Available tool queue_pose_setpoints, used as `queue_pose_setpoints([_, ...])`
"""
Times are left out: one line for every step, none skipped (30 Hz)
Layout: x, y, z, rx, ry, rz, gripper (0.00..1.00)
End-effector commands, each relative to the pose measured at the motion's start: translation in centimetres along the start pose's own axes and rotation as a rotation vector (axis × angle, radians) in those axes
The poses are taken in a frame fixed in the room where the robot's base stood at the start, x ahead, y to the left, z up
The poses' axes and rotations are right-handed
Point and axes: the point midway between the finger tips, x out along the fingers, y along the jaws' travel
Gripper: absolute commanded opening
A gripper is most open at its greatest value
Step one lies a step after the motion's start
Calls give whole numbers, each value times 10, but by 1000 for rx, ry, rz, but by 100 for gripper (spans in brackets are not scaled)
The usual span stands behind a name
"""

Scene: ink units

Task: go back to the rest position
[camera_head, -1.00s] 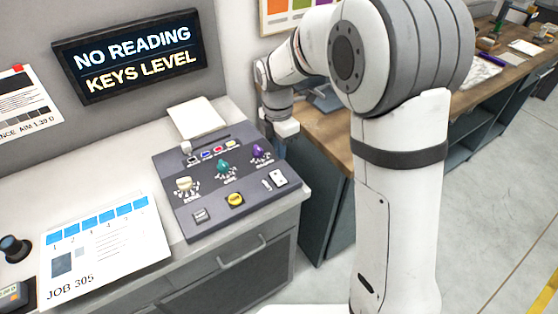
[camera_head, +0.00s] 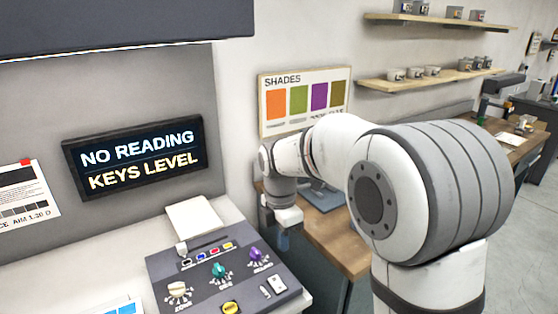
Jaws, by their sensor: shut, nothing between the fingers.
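My gripper (camera_head: 283,239) hangs from the white wrist of my arm, just right of the grey control console's far right corner. It points down, looks small and dark, and appears shut with nothing seen in it. It is apart from the knobs, as far as I can tell. My arm reaches in from the right and is bent at the elbow.
A wall display (camera_head: 135,157) reads "NO READING / KEYS LEVEL". A white pad (camera_head: 194,216) lies behind the console. A shades chart (camera_head: 304,99) hangs above a wooden bench (camera_head: 340,245). Shelves (camera_head: 425,78) with tins are on the back wall. Grey floor (camera_head: 525,240) is open at right.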

Motion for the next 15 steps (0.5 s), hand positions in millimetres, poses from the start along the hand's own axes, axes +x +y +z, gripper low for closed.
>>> queue_pose_setpoints([-6, -10, 4, 65, -1, 15, 0])
queue_pose_setpoints([-10, -17, 7, 120, -1, 26, 0])
queue_pose_setpoints([-14, -28, 11, 208, 0, 43, 0])
queue_pose_setpoints([-18, -38, 14, 284, 1, 57, 0])
queue_pose_setpoints([-21, -48, 17, 366, 4, 71, 0])
queue_pose_setpoints([-26, -63, 21, 483, 9, 93, 0])
queue_pose_setpoints([-28, -75, 24, 574, 14, 109, 0])
queue_pose_setpoints([-30, -86, 26, 663, 20, 124, 0])
queue_pose_setpoints([-33, -101, 29, 782, 29, 147, 0])
queue_pose_setpoints([-34, -112, 30, 872, 37, 162, 0])
queue_pose_setpoints([-34, -124, 32, 961, 47, 177, 0])
queue_pose_setpoints([-35, -138, 33, 1080, 61, 198, 0])
queue_pose_setpoints([-34, -149, 33, 1169, 73, 212, 0])
queue_pose_setpoints([-34, -160, 34, 1256, 86, 228, 0])
queue_pose_setpoints([-32, -173, 34, 1371, 104, 248, 0])
